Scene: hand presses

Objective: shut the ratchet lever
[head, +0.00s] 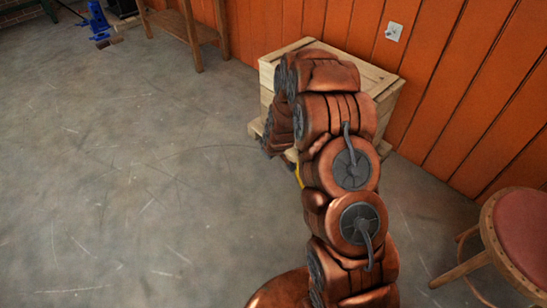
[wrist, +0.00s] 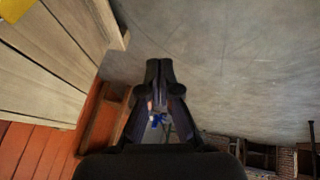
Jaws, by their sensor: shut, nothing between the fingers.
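My gripper (wrist: 159,72) shows in the wrist view with its dark fingers together and nothing between them. It points out over the grey floor, beside the wooden crate. In the head view my copper arm hides most of it. I cannot make out a ratchet lever for certain. A small yellow piece (head: 299,175) shows at the crate's near side beside my arm, mostly hidden. A yellow patch (wrist: 14,9) also shows at the top left corner of the wrist view, cut off by the edge. I cannot tell whether either belongs to the lever.
The wooden crate (head: 384,82) stands by the orange plank wall (head: 455,90), partly behind my arm. A red-seated stool (head: 525,228) is at the right. A wooden table (head: 170,22) and a blue device (head: 97,20) are at the back left. The floor at left is clear.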

